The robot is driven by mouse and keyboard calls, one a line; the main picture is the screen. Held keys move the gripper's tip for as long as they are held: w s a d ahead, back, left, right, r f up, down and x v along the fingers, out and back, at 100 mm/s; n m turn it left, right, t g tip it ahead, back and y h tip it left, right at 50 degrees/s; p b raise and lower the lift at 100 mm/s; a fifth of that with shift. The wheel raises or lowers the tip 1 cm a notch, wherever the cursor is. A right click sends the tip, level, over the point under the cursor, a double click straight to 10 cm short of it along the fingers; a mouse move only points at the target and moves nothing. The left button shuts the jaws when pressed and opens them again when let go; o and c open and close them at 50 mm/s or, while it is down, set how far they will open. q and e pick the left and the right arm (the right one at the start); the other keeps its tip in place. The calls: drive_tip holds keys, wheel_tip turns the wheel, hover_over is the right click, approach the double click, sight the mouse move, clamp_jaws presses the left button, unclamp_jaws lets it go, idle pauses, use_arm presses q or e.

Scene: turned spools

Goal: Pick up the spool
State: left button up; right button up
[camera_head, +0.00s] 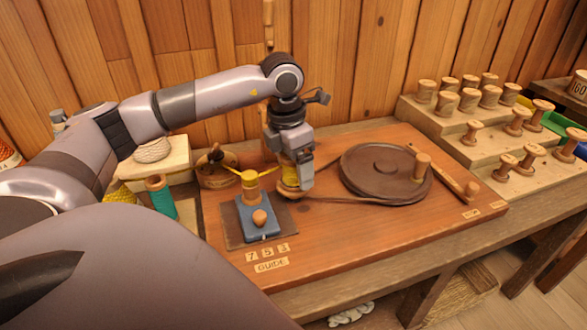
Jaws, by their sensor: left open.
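A wooden spool wound with yellow thread (288,189) stands on the brown work board, left of the large dark wheel. My left gripper (293,174) points down over it from above, its fingers around or beside the spool's upper part. Its jaws are open, and one grey finger hides the spool's right side. I cannot tell whether the fingers touch it. A yellow thread runs left from the spool towards the yellow-topped post on the blue guide block (258,221). My right gripper is out of view.
The dark wheel (372,188) with a wooden knob lies right of the spool, with a cord running between them. A brown bowl (217,173) and a green spool (161,198) stand left. Several bare spools stand on a stepped rack (441,143) at right.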

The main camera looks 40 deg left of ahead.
use_arm(q)
drive_tip(key=shift+f, duration=0.1)
drive_tip(key=shift+c, duration=0.3)
drive_tip(key=c, duration=1)
drive_tip(key=shift+o, duration=0.2)
